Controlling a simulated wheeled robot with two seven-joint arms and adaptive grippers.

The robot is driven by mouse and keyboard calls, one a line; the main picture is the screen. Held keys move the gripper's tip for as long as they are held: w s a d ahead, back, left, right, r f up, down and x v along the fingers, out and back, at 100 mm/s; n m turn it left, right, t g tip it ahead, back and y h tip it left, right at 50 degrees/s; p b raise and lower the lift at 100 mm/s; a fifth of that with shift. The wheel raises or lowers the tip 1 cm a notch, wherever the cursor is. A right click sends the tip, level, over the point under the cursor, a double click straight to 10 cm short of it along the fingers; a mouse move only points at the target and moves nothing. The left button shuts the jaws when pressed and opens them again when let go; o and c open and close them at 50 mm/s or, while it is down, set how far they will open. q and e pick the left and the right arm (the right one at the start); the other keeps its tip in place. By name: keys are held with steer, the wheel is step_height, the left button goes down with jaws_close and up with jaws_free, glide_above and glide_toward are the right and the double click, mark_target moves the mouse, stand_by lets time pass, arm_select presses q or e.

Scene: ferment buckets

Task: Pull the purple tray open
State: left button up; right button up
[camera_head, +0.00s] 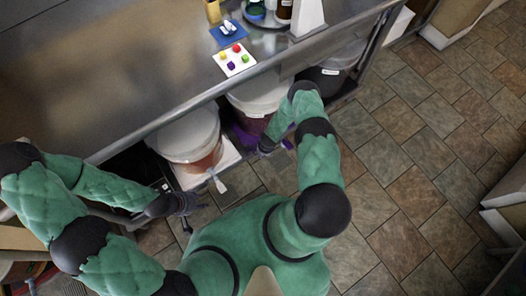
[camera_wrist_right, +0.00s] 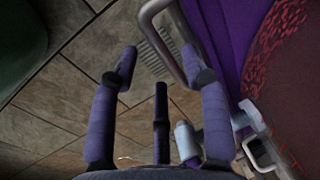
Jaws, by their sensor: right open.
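The purple tray (camera_head: 243,139) is under the steel counter, beneath a white-lidded bucket with dark red contents (camera_head: 257,97). In the right wrist view, the tray's purple side (camera_wrist_right: 232,22) is at the right, with a grey metal handle loop (camera_wrist_right: 166,30) beside it. My right gripper (camera_head: 268,147) is low at the tray's front; in its wrist view the gripper (camera_wrist_right: 158,62) is open, its right fingertip close to the handle. I cannot tell whether they touch. My left gripper (camera_head: 188,205) has its fingers spread, empty, left of the white tray's handle.
A white tray (camera_head: 226,157) with a lidded bucket (camera_head: 187,133) stands to the left, its handle (camera_head: 217,181) sticking out. A dark bucket (camera_head: 326,80) is to the right. The counter (camera_head: 110,75) overhangs them. Tiled floor (camera_head: 420,150) is clear at right.

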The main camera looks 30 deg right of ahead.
steer(key=shift+w+f, duration=0.2)
steer(key=shift+f, duration=0.7)
jaws_close()
